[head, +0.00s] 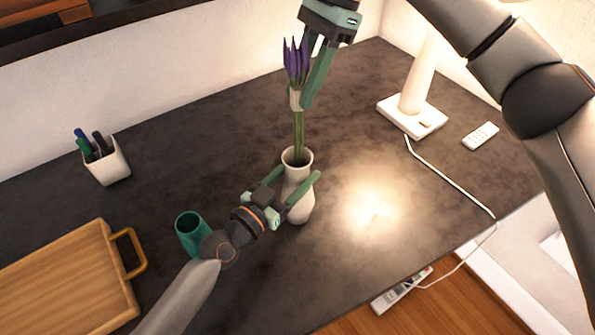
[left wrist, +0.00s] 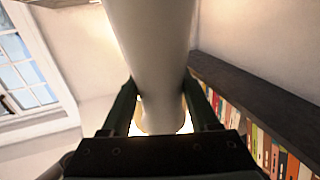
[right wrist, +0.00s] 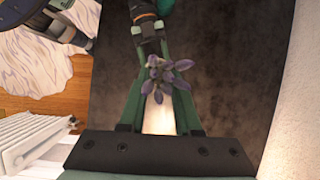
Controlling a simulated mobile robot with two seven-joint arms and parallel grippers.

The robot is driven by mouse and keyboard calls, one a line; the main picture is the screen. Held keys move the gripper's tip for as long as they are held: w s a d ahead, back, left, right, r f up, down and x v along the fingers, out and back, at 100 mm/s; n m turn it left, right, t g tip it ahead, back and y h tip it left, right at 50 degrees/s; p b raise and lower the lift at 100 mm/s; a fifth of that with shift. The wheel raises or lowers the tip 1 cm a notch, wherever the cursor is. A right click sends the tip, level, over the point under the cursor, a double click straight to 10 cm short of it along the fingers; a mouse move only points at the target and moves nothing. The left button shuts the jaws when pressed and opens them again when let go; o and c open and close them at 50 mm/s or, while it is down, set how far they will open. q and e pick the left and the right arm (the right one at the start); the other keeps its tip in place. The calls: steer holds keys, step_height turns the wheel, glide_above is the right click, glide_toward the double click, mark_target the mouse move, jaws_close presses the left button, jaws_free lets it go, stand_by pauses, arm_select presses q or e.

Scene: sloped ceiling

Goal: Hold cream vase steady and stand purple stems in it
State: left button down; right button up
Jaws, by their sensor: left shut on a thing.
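The cream vase (head: 299,201) stands upright on the dark table. My left gripper (head: 298,193) is shut on its body from the near left side. The vase's pale wall also fills the gap between the fingers in the left wrist view (left wrist: 150,45). The purple stems (head: 298,132) are upright above the vase, and their lower ends pass into its mouth, where they are hidden. My right gripper (head: 302,98) comes down from above, with its fingers close together at the pale band below the flowers. The purple flower heads (right wrist: 167,75) show between its fingers in the right wrist view.
A teal cup (head: 190,232) stands left of my left gripper. A wooden board (head: 70,283) lies at the front left, with a white pen holder (head: 107,162) behind it. A white lamp (head: 412,115) with a cable and a remote (head: 480,136) are at the right.

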steer(key=o, duration=0.4)
steer(key=shift+o, duration=0.2)
steer(key=v, duration=1.2)
steer(key=shift+s+r, duration=0.1)
arm_select(q)
steer(key=shift+c, duration=0.3)
jaws_free()
steer(key=v, duration=1.2)
